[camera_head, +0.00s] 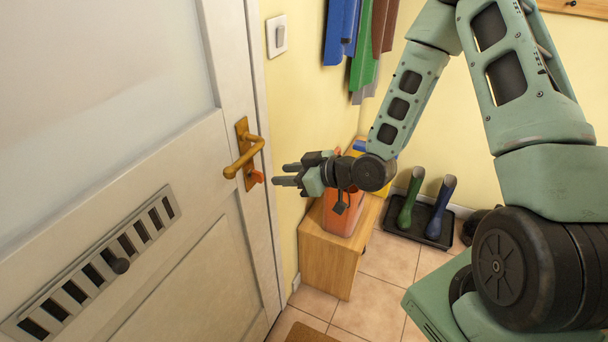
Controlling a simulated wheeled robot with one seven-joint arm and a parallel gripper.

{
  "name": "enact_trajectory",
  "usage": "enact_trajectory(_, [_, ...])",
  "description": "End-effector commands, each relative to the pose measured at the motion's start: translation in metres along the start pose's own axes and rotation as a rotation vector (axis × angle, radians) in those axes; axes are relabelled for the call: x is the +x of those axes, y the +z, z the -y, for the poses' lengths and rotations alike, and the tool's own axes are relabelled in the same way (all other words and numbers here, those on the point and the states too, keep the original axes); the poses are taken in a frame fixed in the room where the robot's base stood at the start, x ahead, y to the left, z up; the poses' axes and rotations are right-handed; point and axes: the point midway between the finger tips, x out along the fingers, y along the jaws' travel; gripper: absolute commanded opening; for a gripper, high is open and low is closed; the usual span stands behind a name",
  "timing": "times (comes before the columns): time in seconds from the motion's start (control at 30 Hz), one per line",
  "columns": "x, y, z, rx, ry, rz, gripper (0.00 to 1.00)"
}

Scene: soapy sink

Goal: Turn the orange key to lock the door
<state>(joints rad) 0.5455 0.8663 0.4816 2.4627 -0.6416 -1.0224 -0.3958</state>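The white door (222,240) stands on the left, and it looks closed in its frame. It has a brass lever handle (243,159) on a tall plate. The small orange key (258,177) sticks out at the lower part of this plate, just below the handle. Its exact turn angle is too small to tell. My gripper (281,174) is to the right of the key in the picture, with its fingers pointing left towards it. A gap shows between the two fingers, and nothing is between them. The fingertips look apart from the key.
A light switch (277,36) is on the yellow wall. A wooden cabinet (328,262) with an orange container (342,215) on it stands below my forearm. Boots (410,205) stand on a dark tray at the back. Coats (364,50) hang above. A mat (308,334) lies on the tiles.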

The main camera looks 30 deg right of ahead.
Motion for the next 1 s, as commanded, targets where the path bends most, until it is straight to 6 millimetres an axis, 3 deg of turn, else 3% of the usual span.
enact_trajectory(0.2, [0.04,-0.002,0.001,0.0,-0.002,-0.001,0.36])
enact_trajectory(0.4, [0.066,-0.001,0.0,0.001,0.0,-0.001,0.36])
enact_trajectory(0.87, [0.077,0.0,0.0,0.0,0.0,0.0,0.36])
enact_trajectory(1.0, [0.077,0.0,0.0,0.0,0.0,-0.001,0.0])
